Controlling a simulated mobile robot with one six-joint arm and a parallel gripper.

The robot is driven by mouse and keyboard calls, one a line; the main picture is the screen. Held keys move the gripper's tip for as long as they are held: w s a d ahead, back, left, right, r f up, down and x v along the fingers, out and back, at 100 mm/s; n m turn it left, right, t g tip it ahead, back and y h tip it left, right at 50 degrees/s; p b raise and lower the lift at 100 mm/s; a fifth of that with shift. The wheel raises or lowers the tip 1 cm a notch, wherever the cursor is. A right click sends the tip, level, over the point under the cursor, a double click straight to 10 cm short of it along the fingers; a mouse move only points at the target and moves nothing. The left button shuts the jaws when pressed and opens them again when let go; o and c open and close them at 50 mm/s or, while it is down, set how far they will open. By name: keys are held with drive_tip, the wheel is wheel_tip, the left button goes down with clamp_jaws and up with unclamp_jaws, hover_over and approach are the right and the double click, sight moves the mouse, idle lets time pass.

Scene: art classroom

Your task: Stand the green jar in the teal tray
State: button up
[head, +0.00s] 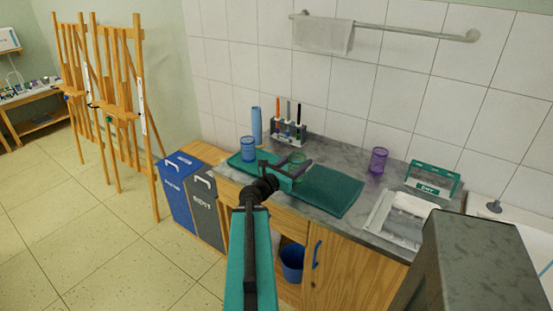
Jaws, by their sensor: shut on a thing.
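The green jar (296,159) is see-through and stands out only faintly against the grey counter. My gripper (293,168) is shut on it, and the teal gripper body hides its lower part. The jar is upright as far as I can see, near the right end of the teal tray. I cannot tell its height above the surface. The teal tray (235,161) lies at the left end of the counter, partly hidden by my arm. A blue jar (248,149) stands in the tray.
A dark teal mat (330,191) lies right of my gripper. Behind are a blue cylinder (256,126) and a rack with brushes (289,131). A purple jar (378,161), a green-framed holder (432,178) and a white tray (400,215) stand to the right.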

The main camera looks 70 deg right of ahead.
drive_tip(key=shift+w+d+f+b, duration=0.1)
drive_tip(key=shift+w+d+b, duration=0.25)
drive_tip(key=shift+b, duration=2)
drive_tip(key=shift+w+d+f+b, duration=0.1)
drive_tip(key=shift+w+b, duration=0.3)
drive_tip(key=shift+b, duration=1.9)
drive_tip(key=w+d+p, duration=0.1)
drive_tip(key=w+d, duration=0.7)
drive_tip(key=w, duration=0.2)
drive_tip(key=shift+d+f+p, duration=0.3)
drive_tip(key=shift+d+f, duration=0.05)
drive_tip(key=shift+f, duration=0.1)
drive_tip(key=shift+f, duration=0.1)
drive_tip(key=shift+f, duration=1.65)
drive_tip(key=shift+f, duration=0.15)
drive_tip(key=o, duration=1.1)
drive_tip(key=shift+c, duration=0.2)
